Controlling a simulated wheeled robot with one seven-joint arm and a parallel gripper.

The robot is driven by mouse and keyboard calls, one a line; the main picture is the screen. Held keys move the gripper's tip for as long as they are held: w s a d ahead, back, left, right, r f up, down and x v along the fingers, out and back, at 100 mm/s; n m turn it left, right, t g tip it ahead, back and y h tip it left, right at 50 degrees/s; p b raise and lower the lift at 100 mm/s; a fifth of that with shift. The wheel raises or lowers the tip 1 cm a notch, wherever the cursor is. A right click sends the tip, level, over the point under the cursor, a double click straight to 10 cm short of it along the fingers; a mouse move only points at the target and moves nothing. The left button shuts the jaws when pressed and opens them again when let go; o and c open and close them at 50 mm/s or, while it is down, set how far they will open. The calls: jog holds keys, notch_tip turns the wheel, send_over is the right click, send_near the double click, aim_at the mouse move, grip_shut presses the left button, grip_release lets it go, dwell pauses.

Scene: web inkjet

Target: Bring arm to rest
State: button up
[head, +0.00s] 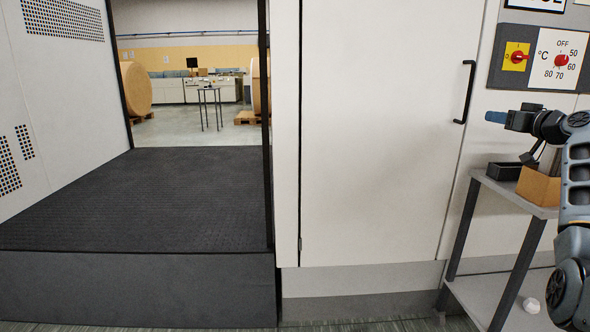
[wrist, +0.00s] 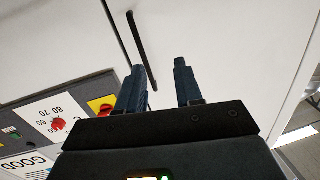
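My gripper (head: 495,116) is at the right side of the head view, raised above a small grey side table and in front of the white cabinet panel. My arm comes in from the right edge. In the wrist view its two dark blue fingers (wrist: 158,68) stand apart with nothing between them, so it is open and empty. A black door handle (wrist: 136,45) shows beyond the left finger; I cannot tell the distance from these frames. The same handle (head: 466,92) is left of my gripper in the head view.
The side table (head: 500,186) holds a dark tray (head: 504,171) and a cardboard box (head: 538,187) below my gripper. A control panel (head: 540,57) with red knobs is on the wall above. A dark raised platform (head: 150,200) lies left.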

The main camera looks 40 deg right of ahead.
jog(key=w+a+f+m+g, duration=0.1)
jog(key=w+a+f, duration=0.4)
jog(key=a+f, duration=0.7)
jog(key=w+a+f, duration=0.5)
jog(key=a+f, duration=0.5)
jog(key=f, duration=0.4)
jog(key=s+a+f+y, duration=0.15)
jog(key=a+f, duration=0.25)
jog(key=a, duration=0.4)
jog(key=s+a+f+n, duration=0.1)
jog(key=s+a+f, duration=0.1)
jog(key=a+f, duration=0.45)
jog(key=s+a+f+y, duration=0.1)
jog(key=s+a+f, duration=0.15)
jog(key=a, duration=0.75)
jog(key=s+a+r+n+y, duration=0.2)
jog(key=s+a, duration=0.8)
jog(key=s+a+r+n+y, duration=0.1)
jog(key=s+a+r+n, duration=0.1)
jog(key=s+a, duration=0.8)
jog(key=s+a+r+n+y, duration=0.3)
jog(key=s+a+r, duration=0.2)
jog(key=s+r, duration=0.25)
notch_tip(320, 180, up, 14)
jog(key=p, duration=1.3)
jog(key=shift+w+t+p, duration=0.3)
jog(key=shift+t+p, duration=0.1)
